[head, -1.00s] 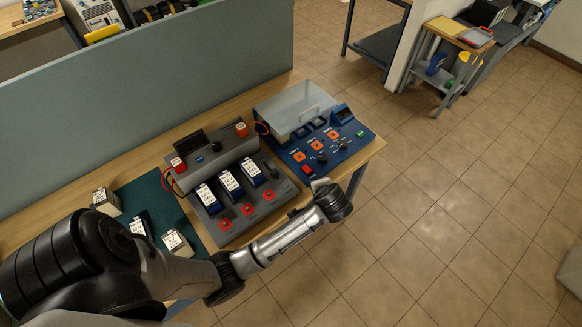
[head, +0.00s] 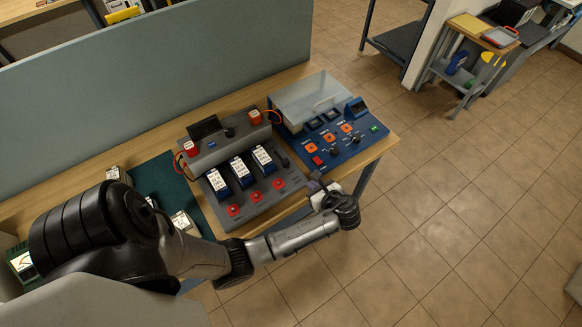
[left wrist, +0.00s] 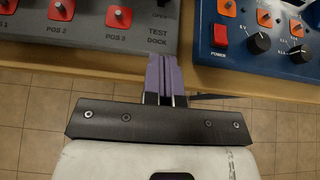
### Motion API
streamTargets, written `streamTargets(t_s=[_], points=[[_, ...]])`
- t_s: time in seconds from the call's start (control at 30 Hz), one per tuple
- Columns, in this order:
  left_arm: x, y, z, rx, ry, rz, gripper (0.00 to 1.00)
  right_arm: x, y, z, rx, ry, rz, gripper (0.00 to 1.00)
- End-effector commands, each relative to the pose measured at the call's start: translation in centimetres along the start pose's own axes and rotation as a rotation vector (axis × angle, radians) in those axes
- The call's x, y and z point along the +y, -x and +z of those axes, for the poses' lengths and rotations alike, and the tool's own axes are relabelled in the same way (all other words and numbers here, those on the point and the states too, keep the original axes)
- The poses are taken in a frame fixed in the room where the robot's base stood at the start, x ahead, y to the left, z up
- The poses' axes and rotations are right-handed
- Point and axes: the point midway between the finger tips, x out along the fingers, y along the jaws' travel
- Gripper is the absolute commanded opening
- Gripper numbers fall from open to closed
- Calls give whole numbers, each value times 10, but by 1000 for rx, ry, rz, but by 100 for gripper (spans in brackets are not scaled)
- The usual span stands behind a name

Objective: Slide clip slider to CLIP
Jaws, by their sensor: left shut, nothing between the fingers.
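The grey test dock (head: 262,203) holds three white-and-blue batteries and has a row of red knobs along its front. A small dark piece (head: 284,161) at its right side looks like the clip slider; its position is too small to tell. In the left wrist view, the dock's front (left wrist: 110,35) shows the words TEST DOCK and OPEN, and the slider is not visible. My left gripper (head: 316,184) is just off the dock's front right corner. My right gripper is not in view.
A blue powered unit (head: 336,140) with orange and black knobs and a clear lid stands right of the dock. A grey partition (head: 160,85) rises behind. A green mat (head: 163,180) with more batteries lies left. The floor in front of the table edge is free.

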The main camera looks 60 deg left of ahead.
Motion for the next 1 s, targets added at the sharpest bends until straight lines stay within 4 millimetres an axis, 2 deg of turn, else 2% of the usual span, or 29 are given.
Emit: streamTargets(t_s=[0.3,0.47,1.0], points=[[0,-1,0,0,0,0,0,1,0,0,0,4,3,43],[0,-12,0,-2,0,1,0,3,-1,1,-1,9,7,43],[0,-106,2,-1,2,2,0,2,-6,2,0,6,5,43]])
